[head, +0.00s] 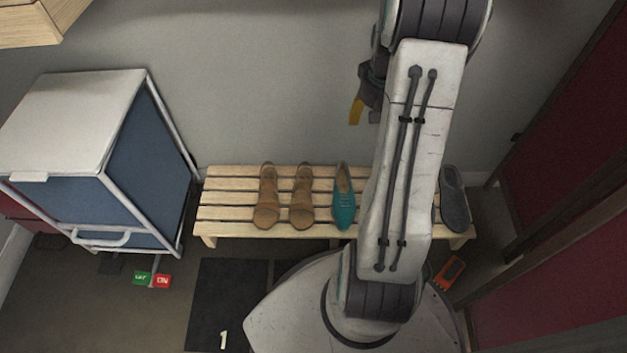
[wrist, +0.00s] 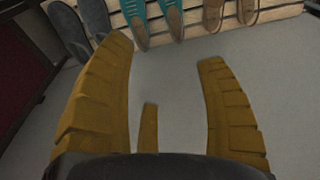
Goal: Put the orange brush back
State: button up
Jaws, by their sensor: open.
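The orange brush (head: 451,272), an orange block with a dark part, lies on the floor at the right in the head view, just in front of the slatted bench's right end and close beside my base. It is not in the wrist view. My gripper (head: 356,111) is up by the wall, above the bench, and partly hidden behind my arm in the head view. In the wrist view my gripper (wrist: 166,52) has its yellow fingers spread with nothing between them. It is well away from the brush.
The wooden bench (head: 232,199) holds tan sandals (head: 268,195), teal shoes (head: 344,200) and grey slippers (head: 455,198). A blue white-framed cabinet (head: 150,165) stands left. Green (head: 142,278) and red (head: 162,281) tags lie before it. A dark mat (head: 225,300) is marked 1. Dark red panels (head: 560,270) bound the right.

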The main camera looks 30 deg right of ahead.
jog(key=s+a+r+n, duration=0.2)
jog(key=a+r, duration=0.2)
jog(key=a, duration=0.4)
jog(key=s+a+r+n, duration=0.15)
jog(key=a+r, duration=0.25)
jog(key=a, duration=0.5)
jog(key=s+a+r+n+t, duration=0.1)
jog(key=s+a+r+n, duration=0.1)
jog(key=s+a, duration=0.6)
jog(key=shift+s+n+y, duration=0.35)
jog(key=shift+s+y, duration=0.05)
jog(key=shift+s, duration=0.35)
notch_tip(320, 180, up, 34)
jog(key=s+t+p, duration=0.1)
jog(key=p, duration=3)
jog(key=shift+s+f+p, duration=0.15)
jog(key=shift+s+p, duration=0.05)
jog(key=shift+p, duration=0.2)
